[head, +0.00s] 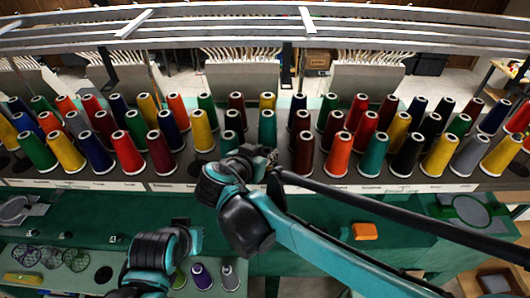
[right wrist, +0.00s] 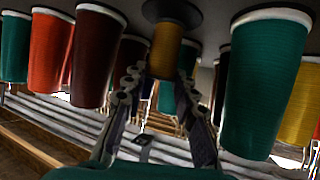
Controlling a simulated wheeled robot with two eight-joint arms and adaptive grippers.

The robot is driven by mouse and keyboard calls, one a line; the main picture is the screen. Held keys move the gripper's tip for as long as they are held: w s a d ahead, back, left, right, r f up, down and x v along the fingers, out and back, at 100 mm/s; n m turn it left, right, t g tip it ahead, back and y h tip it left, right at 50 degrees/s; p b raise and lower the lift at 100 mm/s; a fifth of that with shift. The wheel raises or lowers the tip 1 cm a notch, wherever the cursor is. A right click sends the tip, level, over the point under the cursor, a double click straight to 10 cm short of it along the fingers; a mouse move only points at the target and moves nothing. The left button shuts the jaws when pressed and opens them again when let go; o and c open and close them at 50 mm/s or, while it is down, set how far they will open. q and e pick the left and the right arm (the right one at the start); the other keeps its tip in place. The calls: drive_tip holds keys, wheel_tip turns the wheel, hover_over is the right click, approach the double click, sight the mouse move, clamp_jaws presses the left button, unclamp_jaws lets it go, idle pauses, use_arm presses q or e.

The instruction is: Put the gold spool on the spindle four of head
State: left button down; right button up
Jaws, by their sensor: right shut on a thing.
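The gold spool (right wrist: 166,50) shows in the right wrist view between the two fingers of my right gripper (right wrist: 161,78), which is shut on it. In that tilted view, its far end meets or nearly meets a dark round disc (right wrist: 172,12); I cannot tell whether it is seated. In the head view my right gripper (head: 262,157) is at the front row of the rack, between a teal spool and a dark maroon spool (head: 303,155); it hides the held spool and the spindle there. My left gripper (head: 185,235) is low at the left, its fingers unclear.
Rows of coloured spools fill the rack (head: 120,186) closely on both sides of the right gripper. A large teal spool (right wrist: 262,85) stands near it. Purple (head: 202,277) and grey (head: 229,277) spools stand on the lower left shelf. An orange block (head: 364,231) lies on the green surface.

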drive_tip(key=shift+f, duration=0.2)
drive_tip(key=shift+r, duration=0.1)
drive_tip(key=o, duration=1)
drive_tip(key=shift+s, duration=0.1)
drive_tip(key=v, duration=1.2)
